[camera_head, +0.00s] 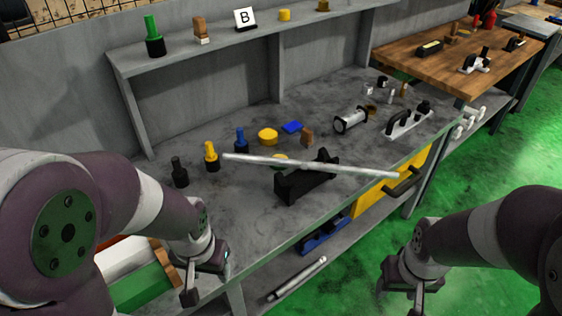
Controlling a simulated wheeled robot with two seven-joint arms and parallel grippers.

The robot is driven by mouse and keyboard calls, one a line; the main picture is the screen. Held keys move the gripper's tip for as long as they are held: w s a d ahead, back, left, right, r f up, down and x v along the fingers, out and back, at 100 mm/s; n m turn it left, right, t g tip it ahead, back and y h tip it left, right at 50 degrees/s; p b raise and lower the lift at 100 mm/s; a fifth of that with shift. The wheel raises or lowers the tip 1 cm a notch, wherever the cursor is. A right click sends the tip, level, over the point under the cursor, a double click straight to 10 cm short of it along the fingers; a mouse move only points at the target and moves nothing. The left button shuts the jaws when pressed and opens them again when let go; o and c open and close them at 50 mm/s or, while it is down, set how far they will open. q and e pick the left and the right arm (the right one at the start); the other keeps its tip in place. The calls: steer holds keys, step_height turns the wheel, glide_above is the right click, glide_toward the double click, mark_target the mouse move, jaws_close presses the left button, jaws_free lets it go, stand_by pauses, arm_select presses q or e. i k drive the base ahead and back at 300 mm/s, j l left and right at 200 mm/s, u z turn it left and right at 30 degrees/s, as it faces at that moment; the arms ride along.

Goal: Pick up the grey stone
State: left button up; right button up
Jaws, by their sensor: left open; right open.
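No plain grey stone stands out for certain. The likeliest match is a dark grey upright peg-shaped piece (180,172) on the near left of the grey bench (240,190), beside similar pieces with a yellow top (211,156) and a blue top (241,140). My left gripper (207,290) is open and empty, in front of the bench's near edge, below and apart from the dark piece. My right gripper (402,296) is open and empty over the green floor, right of the bench.
A long silver bar (310,165) lies across a black stand (292,187) mid-bench. A silver cylinder (350,121) and black-handled tool (408,121) sit farther right. A green-topped piece (152,30) stands on the rear shelf (220,40). A yellow drawer (372,195) is below.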

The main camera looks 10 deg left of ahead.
mark_target(306, 139)
steer(key=i+l+u, duration=0.15)
steer(key=i+l, duration=1.65)
steer(key=l, duration=0.15)
